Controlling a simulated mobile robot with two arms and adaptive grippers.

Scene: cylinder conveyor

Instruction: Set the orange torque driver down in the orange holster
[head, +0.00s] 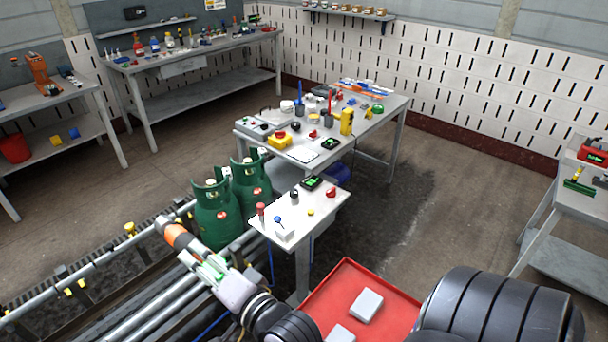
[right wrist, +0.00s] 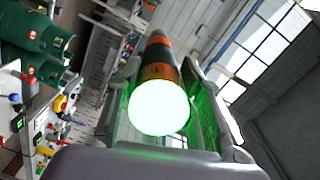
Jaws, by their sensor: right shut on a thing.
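My right gripper (head: 208,268) is shut on the orange torque driver (head: 178,236), an orange and dark cylinder that sticks out past the fingers toward the upper left. It is held in the air over the conveyor rails, left of the small white table. In the right wrist view the driver (right wrist: 160,62) lies between the fingers, its near end a bright white disc, with green light on the fingers. I cannot make out the orange holster for certain. An upright orange object (head: 38,72) stands on the far left bench. My left gripper is not in view.
Two green gas cylinders (head: 214,215) stand close beyond the driver. The small white table (head: 322,205) holds several small items. A long cluttered table (head: 372,125) stands behind it. A red tray (head: 345,285) with white blocks is at the front. Conveyor rails (head: 150,298) run at lower left.

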